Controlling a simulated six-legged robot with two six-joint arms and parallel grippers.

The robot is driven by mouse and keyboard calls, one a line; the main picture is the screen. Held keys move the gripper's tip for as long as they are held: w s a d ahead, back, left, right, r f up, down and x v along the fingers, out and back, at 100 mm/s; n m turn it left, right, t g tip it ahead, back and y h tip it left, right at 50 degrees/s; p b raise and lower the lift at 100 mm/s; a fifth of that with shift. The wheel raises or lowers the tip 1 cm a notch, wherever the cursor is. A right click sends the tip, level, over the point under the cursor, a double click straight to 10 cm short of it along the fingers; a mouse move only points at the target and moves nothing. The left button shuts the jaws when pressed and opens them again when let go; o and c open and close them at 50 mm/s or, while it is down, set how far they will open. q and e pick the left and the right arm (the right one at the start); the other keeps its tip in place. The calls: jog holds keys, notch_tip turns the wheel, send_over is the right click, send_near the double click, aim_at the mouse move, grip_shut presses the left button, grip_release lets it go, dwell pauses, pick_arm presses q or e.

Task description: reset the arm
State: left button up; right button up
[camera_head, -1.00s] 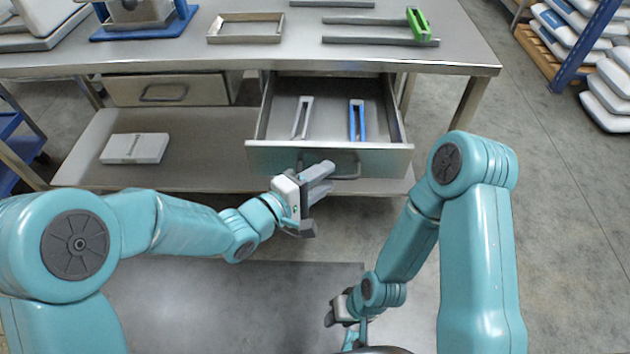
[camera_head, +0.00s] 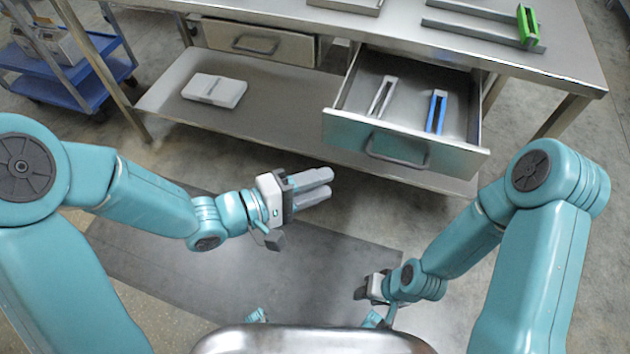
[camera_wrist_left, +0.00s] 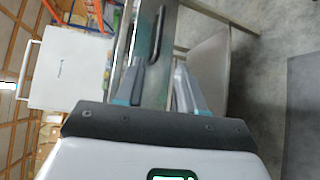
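My left gripper (camera_head: 330,183) is in front of the table, left of and below the open drawer (camera_head: 400,150). It points right and holds nothing. In the left wrist view its two fingers (camera_wrist_left: 158,85) stand apart with an empty gap. The drawer's handle (camera_head: 398,152) is clear of the gripper in the head view. My right gripper (camera_head: 366,288) hangs low near the bottom middle, small and partly hidden; its fingers cannot be made out clearly.
The pulled-out drawer holds a grey clip-like tool (camera_head: 381,97) and a blue one (camera_head: 436,111). A closed drawer (camera_head: 255,42) is to its left. A white box (camera_head: 214,90) lies on the lower shelf (camera_head: 165,105). A blue cart (camera_head: 65,75) stands at left. The floor around my left gripper is clear.

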pick_arm(q)
jog(key=shift+a, duration=0.2)
dwell(0.4)
jog(key=a+f+n+y, duration=0.2)
jog(key=f+y, duration=0.1)
jog(key=f, duration=0.5)
jog(key=a+f+n+y, duration=0.2)
jog(key=f, duration=0.6)
jog(key=s+a+f+m+g+y, duration=0.55)
jog(key=s+f+m+g, duration=0.2)
jog(key=s+f, duration=0.5)
notch_tip(320, 180, up, 15)
jog(key=m+p, duration=0.1)
jog(key=p, duration=1.3)
jog(key=shift+s+a+m+p, duration=0.3)
jog(key=shift+a+m, duration=0.05)
